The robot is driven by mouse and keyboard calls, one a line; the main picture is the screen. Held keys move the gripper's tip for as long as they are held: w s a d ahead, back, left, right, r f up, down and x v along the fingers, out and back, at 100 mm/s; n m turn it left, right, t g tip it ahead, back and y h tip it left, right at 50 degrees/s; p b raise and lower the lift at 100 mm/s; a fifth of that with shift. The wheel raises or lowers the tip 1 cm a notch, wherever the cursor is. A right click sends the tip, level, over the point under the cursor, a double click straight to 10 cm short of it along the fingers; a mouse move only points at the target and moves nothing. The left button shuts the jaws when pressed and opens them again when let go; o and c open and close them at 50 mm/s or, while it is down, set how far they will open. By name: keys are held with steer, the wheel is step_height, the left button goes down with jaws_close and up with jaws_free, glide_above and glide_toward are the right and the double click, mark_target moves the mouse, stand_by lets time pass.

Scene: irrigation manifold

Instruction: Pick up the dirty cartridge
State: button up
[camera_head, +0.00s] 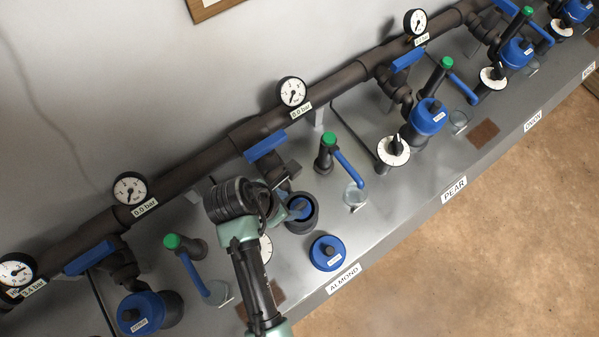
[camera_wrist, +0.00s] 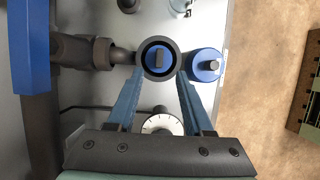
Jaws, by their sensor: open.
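The cartridge (camera_wrist: 152,62), with a blue top and a dark raised grip, sits inside the open dark filter housing (camera_wrist: 143,72) in the wrist view. Its sides are hidden by the housing, so dirt cannot be seen. My gripper (camera_wrist: 160,75) is open, with one blue finger on each side below the housing mouth in the picture; nothing is between the fingers. I cannot tell their height above the cartridge. In the head view the housing (camera_head: 303,226) stands behind the ALMOND label, partly hidden by my arm.
A blue lid (camera_head: 327,253) lies on the bench beside the open housing. A white dial (camera_wrist: 160,125) is close below the housing in the wrist view. A dark pipe (camera_head: 190,180) with gauges runs behind. Other capped housings (camera_head: 427,117) and green-topped valves (camera_head: 327,145) stand along the bench.

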mark_target(300, 205)
steer(key=x, duration=0.2)
steer(key=shift+w+f, duration=0.2)
steer(key=shift+f, duration=0.05)
steer(key=shift+p+x, duration=0.35)
steer(key=shift+x, duration=2.2)
steer(key=shift+s, duration=0.15)
steer(key=shift+c, duration=0.3)
jaws_close()
